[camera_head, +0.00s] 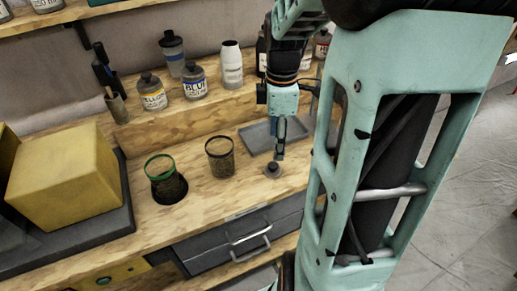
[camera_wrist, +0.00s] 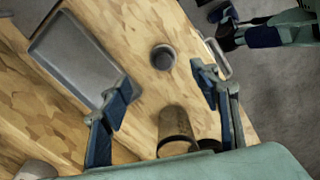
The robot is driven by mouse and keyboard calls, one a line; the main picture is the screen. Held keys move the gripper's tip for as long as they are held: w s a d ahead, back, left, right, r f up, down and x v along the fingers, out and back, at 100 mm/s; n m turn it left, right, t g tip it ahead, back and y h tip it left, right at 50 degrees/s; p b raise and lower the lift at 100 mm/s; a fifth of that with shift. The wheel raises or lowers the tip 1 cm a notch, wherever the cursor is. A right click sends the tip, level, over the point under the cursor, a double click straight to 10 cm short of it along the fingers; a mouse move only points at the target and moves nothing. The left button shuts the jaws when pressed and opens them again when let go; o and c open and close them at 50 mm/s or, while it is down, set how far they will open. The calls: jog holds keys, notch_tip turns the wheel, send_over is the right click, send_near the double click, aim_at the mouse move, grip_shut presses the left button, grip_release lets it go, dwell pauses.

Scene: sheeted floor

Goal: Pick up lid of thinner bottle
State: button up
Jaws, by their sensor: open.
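A small dark round lid (camera_head: 272,170) lies on the wooden bench top near its front edge, just above the drawer. In the wrist view the lid (camera_wrist: 163,57) sits on bare wood, ahead of the fingertips and between their lines. My gripper (camera_head: 280,156) hangs over the bench, pointing down, close to the lid in the head view. In the wrist view my gripper (camera_wrist: 163,84) has its two blue-grey fingers wide apart with nothing between them. I cannot tell which bottle is the thinner bottle.
A grey tray (camera_head: 262,139) lies behind my gripper. A dark mesh cup (camera_head: 220,157) and a green-rimmed cup (camera_head: 163,175) stand to the left. Labelled bottles, including a blue-labelled bottle (camera_head: 194,83), stand on the raised shelf. A yellow block (camera_head: 62,178) is far left.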

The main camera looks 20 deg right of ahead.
aim_at(273, 165)
notch_tip(273, 165, down, 4)
jog(key=shift+r, duration=0.1)
jog(key=shift+s+a+f, duration=0.1)
jog(key=shift+a+f, duration=0.1)
jog(key=shift+f, duration=1.15)
jog(key=shift+a+f, duration=0.2)
jog(key=shift+f, duration=1.15)
jog(key=shift+c, duration=0.2)
jog(key=c, duration=0.9)
jog(key=shift+o, duration=0.2)
